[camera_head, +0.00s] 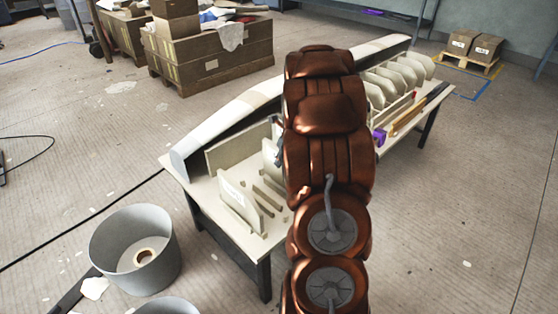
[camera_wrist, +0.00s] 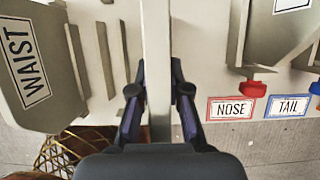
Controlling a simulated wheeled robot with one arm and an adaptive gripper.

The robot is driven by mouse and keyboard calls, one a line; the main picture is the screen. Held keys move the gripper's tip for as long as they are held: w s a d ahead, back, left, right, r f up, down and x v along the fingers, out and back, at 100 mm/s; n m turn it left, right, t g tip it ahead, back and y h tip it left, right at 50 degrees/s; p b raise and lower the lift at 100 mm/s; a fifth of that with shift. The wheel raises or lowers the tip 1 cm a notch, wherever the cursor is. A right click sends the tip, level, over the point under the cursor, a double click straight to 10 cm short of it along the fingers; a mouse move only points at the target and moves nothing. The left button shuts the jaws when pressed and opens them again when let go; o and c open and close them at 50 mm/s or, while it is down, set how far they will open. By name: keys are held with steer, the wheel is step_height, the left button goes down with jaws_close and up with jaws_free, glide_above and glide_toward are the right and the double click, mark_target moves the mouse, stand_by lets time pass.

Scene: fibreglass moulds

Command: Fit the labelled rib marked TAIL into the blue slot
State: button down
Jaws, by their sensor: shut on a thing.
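A pale rib (camera_wrist: 156,50) shows edge-on in the wrist view, and my gripper (camera_wrist: 158,105) is shut on it. No label shows on this edge. A TAIL tag (camera_wrist: 288,106) with a blue border lies at the table edge on the right. A blue tab (camera_wrist: 315,88) sits just above it, cut by the frame edge; the slot itself is only partly in view. The held rib is left of both. A rib marked WAIST (camera_wrist: 28,60) stands on the left. In the head view my arm hides the gripper.
A NOSE tag (camera_wrist: 231,108) and red tab (camera_wrist: 258,87) are left of the TAIL tag. Another pale panel (camera_wrist: 285,38) stands at upper right. The table (camera_head: 238,232) carries a long pale mould (camera_head: 215,128) and several ribs (camera_head: 400,75). A grey bin (camera_head: 137,247) stands at left.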

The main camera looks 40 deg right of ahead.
steer(key=s+a+r+p, duration=0.1)
steer(key=s+a, duration=0.1)
steer(key=s, duration=1.2)
steer(key=shift+s+r, duration=0.2)
